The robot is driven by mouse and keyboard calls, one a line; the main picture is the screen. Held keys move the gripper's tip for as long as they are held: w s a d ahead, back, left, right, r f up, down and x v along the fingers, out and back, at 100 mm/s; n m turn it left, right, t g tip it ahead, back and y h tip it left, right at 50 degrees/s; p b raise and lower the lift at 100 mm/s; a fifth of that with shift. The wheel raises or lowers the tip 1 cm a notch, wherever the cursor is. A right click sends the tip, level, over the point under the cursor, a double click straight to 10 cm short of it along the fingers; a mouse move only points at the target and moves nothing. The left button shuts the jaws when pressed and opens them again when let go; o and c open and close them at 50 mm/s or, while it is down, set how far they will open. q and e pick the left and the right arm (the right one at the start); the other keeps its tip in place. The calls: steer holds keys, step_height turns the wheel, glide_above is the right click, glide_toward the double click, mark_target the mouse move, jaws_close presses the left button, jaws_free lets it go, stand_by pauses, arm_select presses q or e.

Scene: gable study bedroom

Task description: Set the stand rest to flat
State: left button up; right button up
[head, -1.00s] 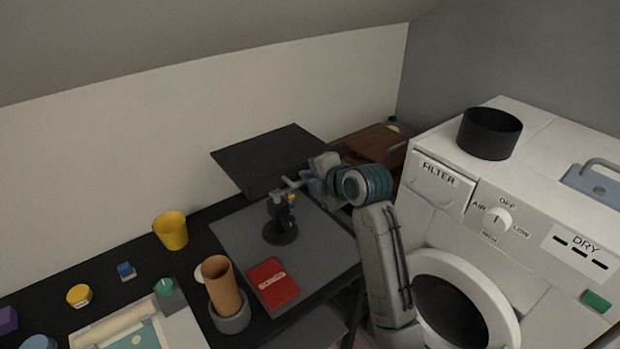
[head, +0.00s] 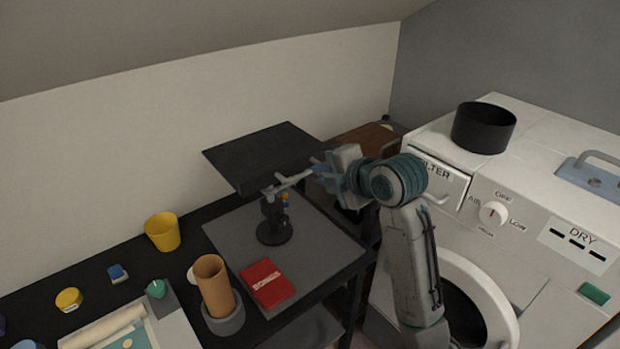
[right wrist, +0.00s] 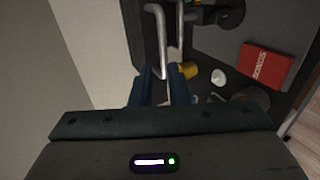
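The black stand (head: 274,222) has a round base and stands upright on the grey mat (head: 330,247). A dark flat panel, apparently the stand's rest (head: 262,150), sits above and behind the post, its thin front edge showing. How it joins the post is hidden. A pale grey bar handle (head: 292,180) runs from near the post top toward my right gripper (head: 322,172). In the right wrist view the handle (right wrist: 160,40) runs between the fingers of my right gripper (right wrist: 163,78), which look closed on its end. My left gripper is not in view.
The white dryer (head: 540,210), with a black pot (head: 483,128) on top, stands close to the right of my right arm.

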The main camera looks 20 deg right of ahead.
steer(key=shift+v, duration=1.3)
